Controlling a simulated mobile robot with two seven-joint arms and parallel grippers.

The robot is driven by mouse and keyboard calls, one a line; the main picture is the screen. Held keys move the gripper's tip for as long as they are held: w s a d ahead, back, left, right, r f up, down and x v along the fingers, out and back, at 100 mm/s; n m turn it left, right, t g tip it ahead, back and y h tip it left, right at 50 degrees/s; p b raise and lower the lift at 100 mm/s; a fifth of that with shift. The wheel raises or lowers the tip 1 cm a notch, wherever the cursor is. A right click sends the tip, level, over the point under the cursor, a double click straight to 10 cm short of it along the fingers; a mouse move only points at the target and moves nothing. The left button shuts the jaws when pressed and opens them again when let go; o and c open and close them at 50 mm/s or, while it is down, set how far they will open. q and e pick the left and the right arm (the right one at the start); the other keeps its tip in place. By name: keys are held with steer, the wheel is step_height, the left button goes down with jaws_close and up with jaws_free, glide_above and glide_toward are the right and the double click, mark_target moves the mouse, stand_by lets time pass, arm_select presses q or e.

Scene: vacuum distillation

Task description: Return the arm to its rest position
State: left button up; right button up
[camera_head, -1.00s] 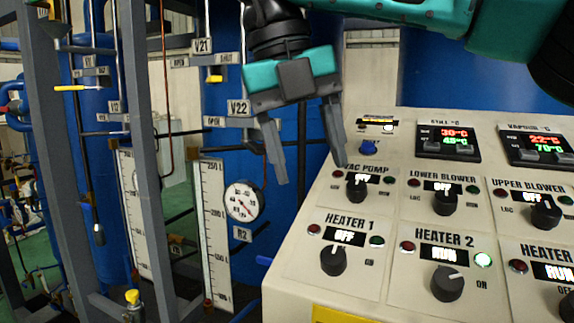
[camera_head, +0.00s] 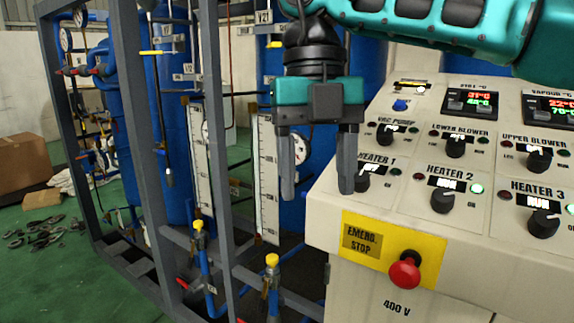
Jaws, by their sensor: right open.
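My right gripper (camera_head: 317,190), teal and black with two grey fingers, hangs pointing down from the teal arm that comes in at the top right. Its fingers are spread apart with nothing between them. It hangs in front of the left edge of the control panel (camera_head: 400,212), and its right finger partly covers the HEATER 1 knob (camera_head: 361,182) in the picture. I cannot tell whether it touches the panel. My left gripper is not in view.
The panel carries several black knobs, such as the HEATER 2 knob (camera_head: 443,201), and a red emergency stop button (camera_head: 405,272). A grey frame (camera_head: 215,150) with blue pipes and yellow-topped valves (camera_head: 272,261) stands left. Green floor (camera_head: 60,280) is open at the lower left.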

steer(key=s+a+f+g+y, duration=0.3)
steer(key=s+a+g+y, duration=0.1)
steer(key=a+y, duration=0.5)
steer(key=s+a+f+g+y, duration=0.4)
steer(key=a+g+y, duration=0.1)
steer(key=a+y, duration=0.35)
steer(key=w+d+f+m+t+y, duration=0.25)
steer(key=w+m+t, duration=0.25)
steer(key=m+t, duration=0.45)
steer(key=w+d+f+m+t+y, duration=0.2)
steer(key=w+d+m+t+y, duration=0.2)
steer(key=m+t, duration=0.55)
steer(key=w+d+f+m+t+h, duration=0.3)
steer(key=d+f+m+t+h, duration=0.5)
steer(key=f+m+t+h, duration=0.4)
steer(key=s+d+f+m+g+h, duration=0.1)
steer(key=s+d+f+g+h, duration=0.2)
steer(key=s+d+f, duration=0.2)
steer(key=s+d+f+m+g+h, duration=0.2)
steer(key=s+d+f, duration=0.3)
steer(key=f, duration=0.6)
steer(key=s+d+f+m+g+h, duration=0.1)
steer(key=s+d+f+g+h, duration=0.3)
steer(key=f, duration=0.5)
steer(key=s+d, duration=0.2)
steer(key=d, duration=0.1)
steer(key=shift+d+h, duration=0.2)
steer(key=shift+h, duration=0.1)
